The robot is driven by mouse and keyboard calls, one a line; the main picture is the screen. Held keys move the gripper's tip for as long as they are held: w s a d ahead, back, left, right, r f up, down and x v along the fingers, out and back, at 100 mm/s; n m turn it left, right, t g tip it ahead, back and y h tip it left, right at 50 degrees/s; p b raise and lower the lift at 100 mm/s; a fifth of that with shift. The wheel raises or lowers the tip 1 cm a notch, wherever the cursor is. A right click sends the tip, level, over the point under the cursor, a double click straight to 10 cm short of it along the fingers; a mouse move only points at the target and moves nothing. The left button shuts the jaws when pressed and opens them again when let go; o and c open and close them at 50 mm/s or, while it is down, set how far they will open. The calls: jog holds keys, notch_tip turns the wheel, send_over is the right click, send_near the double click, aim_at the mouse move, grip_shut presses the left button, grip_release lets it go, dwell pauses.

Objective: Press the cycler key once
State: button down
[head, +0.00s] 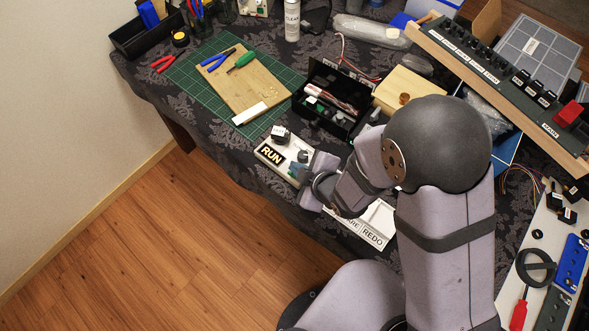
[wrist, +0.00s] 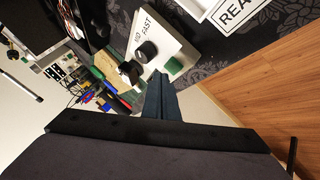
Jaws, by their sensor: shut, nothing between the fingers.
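A light panel (head: 267,160) with a black RUN plate (head: 271,155) sits at the table's front edge; it also shows in the wrist view (wrist: 165,33), with the words MID and FAST. It carries a black round knob (wrist: 146,51), a dark cap (wrist: 130,72) and a green key (wrist: 174,66). No label reading cycler is legible, so I cannot tell which part is the cycler key. My gripper (wrist: 158,77) is shut and empty, its tips close to the green key; contact cannot be told. In the head view my wrist hides part of the panel.
A second white panel (head: 375,214) marked REDO lies to the right, partly behind my arm. A black open box (head: 330,98) stands behind the RUN panel. A cutting board (head: 248,85) with tools lies on a green mat (head: 190,80) behind. Wooden floor lies in front.

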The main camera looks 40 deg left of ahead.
jog(key=shift+r+p, duration=2.05)
jog(key=shift+r, duration=0.5)
jog(key=w+d+r+m+t+h, duration=0.1)
jog(key=w+d+m+h, duration=0.1)
jog(key=w+d+m, duration=0.35)
jog(key=w+d+r+m+h, duration=0.1)
jog(key=w+d+m+h, duration=0.15)
jog(key=d, duration=0.65)
jog(key=w+d+r+m+t+h, duration=0.1)
jog(key=w+d+r+m+h, duration=0.2)
jog(key=d, duration=0.5)
jog(key=s+d+r+m+g, duration=0.1)
jog(key=s+d+m, duration=0.2)
jog(key=d, duration=0.3)
jog(key=s+d+r+m+g+h, duration=0.1)
jog(key=s+d+m+g, duration=0.1)
jog(key=d+m, duration=0.3)
jog(key=s+d+r+m+g, duration=0.1)
jog(key=s+d+r+m, duration=0.1)
jog(key=s+d+m, duration=0.2)
jog(key=d, duration=0.3)
jog(key=shift+d+g, duration=0.2)
jog(key=shift+g, duration=0.2)
